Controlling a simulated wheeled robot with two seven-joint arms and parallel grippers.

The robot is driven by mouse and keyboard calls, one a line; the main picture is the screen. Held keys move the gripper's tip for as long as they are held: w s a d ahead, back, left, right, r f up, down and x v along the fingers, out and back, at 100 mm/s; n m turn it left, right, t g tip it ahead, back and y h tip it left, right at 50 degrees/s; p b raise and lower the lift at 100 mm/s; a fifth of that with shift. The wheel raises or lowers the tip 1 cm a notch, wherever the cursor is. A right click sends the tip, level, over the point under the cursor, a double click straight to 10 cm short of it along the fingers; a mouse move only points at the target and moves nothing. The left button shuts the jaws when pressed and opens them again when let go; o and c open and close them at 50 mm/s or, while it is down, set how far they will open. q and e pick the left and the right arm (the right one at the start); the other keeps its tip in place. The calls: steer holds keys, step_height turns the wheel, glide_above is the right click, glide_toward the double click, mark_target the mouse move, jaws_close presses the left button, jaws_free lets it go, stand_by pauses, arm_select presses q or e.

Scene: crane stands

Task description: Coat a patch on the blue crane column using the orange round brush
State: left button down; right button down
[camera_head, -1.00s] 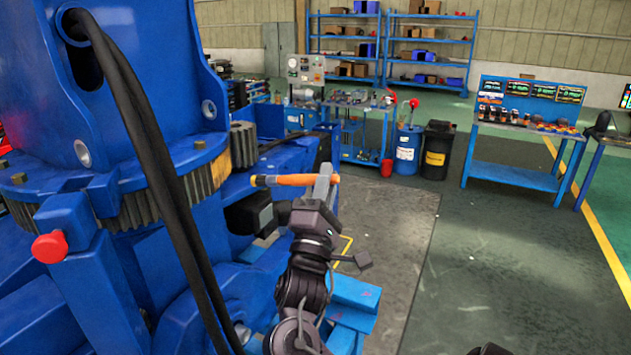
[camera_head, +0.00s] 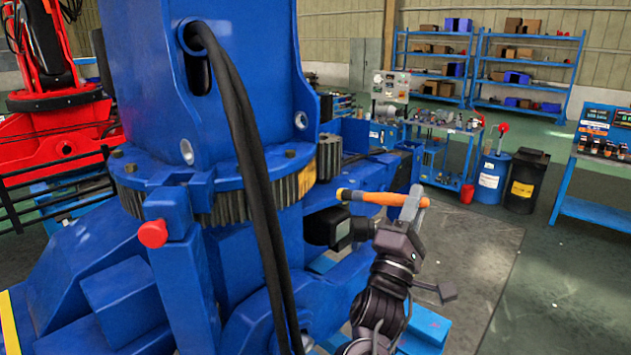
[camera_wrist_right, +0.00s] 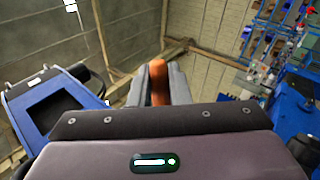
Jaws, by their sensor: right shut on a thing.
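The blue crane column (camera_head: 235,95) stands left of centre in the head view, with black hoses hanging down its front and a toothed ring round its foot. My right gripper (camera_head: 412,203) is to the right of the column, apart from it. It is shut on the orange round brush (camera_head: 380,197), which lies roughly level with its tip end pointing left towards the column. In the right wrist view the orange handle (camera_wrist_right: 158,82) shows between the fingers; the brush's tip is hidden there. My left gripper is not in view.
A black box-like part (camera_head: 328,228) and a small gear (camera_head: 329,157) sit between the column and the brush. A red knob (camera_head: 153,233) juts from the crane base. A red crane (camera_head: 60,125) stands at far left. Blue shelves (camera_head: 480,65) and a drum (camera_head: 492,177) stand behind.

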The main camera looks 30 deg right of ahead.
mark_target(378, 196)
steer(key=shift+m+g+h, duration=0.4)
steer(key=shift+m+g, duration=0.2)
steer(key=shift+w+a+f, duration=0.3)
steer(key=shift+w+a, duration=0.45)
steer(key=shift+w, duration=0.2)
steer(key=shift+w+a+f, duration=0.25)
steer(key=shift+w+a, duration=0.5)
steer(key=shift+w, duration=0.15)
steer(key=shift+w+a+f, duration=0.3)
steer(key=shift+w+a, duration=0.45)
steer(key=shift+w, duration=0.2)
steer(key=shift+w+a, duration=0.75)
steer(key=shift+w, duration=0.35)
steer(key=shift+d, duration=0.1)
